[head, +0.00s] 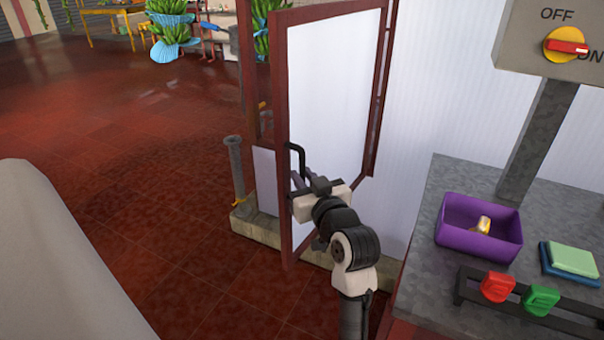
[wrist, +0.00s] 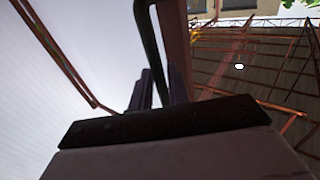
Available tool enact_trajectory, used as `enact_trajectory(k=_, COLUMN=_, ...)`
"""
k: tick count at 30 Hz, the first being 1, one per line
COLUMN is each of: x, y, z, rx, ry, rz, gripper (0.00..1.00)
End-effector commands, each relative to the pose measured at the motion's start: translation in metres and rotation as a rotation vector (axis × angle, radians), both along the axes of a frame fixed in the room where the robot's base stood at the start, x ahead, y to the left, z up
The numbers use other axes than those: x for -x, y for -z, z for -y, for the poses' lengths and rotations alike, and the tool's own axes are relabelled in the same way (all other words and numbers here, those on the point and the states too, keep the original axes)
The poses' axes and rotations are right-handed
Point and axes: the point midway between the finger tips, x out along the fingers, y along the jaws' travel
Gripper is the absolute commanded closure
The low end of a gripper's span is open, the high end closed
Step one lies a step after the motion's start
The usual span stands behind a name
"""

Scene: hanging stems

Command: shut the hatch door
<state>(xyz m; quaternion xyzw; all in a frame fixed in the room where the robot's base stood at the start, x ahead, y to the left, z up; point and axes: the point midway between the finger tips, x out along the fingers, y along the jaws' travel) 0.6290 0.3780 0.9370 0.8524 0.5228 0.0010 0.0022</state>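The hatch door (head: 330,95) is a white panel in a red-brown frame. It stands open, swung out from its frame, with its free edge toward the left. A black bar handle (head: 297,158) sits on that edge. My gripper (head: 300,182) is at the handle, close to the door's face. In the wrist view the dark handle bar (wrist: 152,45) runs down between the two fingers of my gripper (wrist: 160,90), which sit close on both sides of it. The exact contact is partly hidden by the gripper body.
At right a grey counter (head: 440,200) carries a purple bin (head: 480,240) with a yellow item, green and blue cloths (head: 571,262), and a rack with red and green handles (head: 515,297). A switch box (head: 555,40) stands above. A metal post (head: 238,175) stands left of the door.

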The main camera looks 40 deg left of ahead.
Motion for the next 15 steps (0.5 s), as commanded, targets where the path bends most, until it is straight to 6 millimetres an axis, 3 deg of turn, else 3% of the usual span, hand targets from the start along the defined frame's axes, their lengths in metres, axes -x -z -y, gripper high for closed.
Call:
enact_trajectory(k=4, x=-0.0049, y=-0.0004, z=-0.0099, rx=0.0, ry=0.0, rz=0.001, gripper=0.83)
enact_trajectory(k=13, x=-0.0061, y=0.0003, z=-0.0117, rx=0.0, ry=0.001, rz=0.001, gripper=0.83)
enact_trajectory(k=15, x=-0.006, y=0.0003, z=-0.0116, rx=0.0, ry=0.001, rz=0.001, gripper=0.91)
